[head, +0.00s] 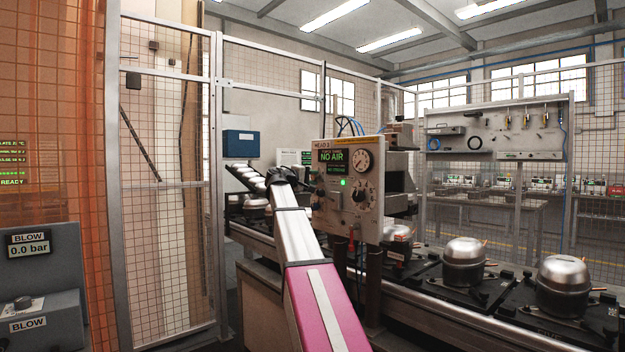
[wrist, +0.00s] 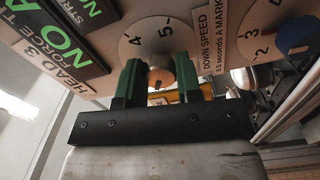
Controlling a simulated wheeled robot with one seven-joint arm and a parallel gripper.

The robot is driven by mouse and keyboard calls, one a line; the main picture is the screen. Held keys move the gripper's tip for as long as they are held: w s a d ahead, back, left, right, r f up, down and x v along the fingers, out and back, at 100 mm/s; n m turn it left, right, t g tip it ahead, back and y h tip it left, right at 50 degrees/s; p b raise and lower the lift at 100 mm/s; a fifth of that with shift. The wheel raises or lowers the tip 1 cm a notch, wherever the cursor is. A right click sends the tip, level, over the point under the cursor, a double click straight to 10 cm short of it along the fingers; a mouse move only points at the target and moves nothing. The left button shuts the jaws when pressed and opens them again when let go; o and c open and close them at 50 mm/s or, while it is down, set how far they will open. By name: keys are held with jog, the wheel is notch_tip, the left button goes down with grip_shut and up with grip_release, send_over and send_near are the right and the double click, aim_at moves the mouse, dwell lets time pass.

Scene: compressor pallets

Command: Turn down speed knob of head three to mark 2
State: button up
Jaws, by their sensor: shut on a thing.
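The head three panel (head: 346,225) is a pale box with a lit NO AIR display, a gauge and dials, at the middle of the head view. In the wrist view my gripper (wrist: 158,82) has its green fingers closed on both sides of a small knob (wrist: 160,77). The dial plate (wrist: 150,35) behind it shows 4 and 5; its other numbers are hidden. A DOWN SPEED label (wrist: 207,60) is printed beside this dial. I cannot tell which mark the knob points to. In the head view my arm reaches the panel's left side.
A second dial (wrist: 262,32) with a blue knob (wrist: 297,38) is close to the right of my fingers. A green lamp (head: 343,182) is lit on the panel. Compressors (head: 464,262) on black pallets line the conveyor. A mesh fence (head: 165,200) stands left.

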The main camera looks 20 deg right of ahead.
jog(key=o, duration=0.9)
jog(key=shift+o, duration=0.2)
jog(key=v, duration=1)
jog(key=shift+a, duration=0.4)
jog(key=shift+s, duration=0.15)
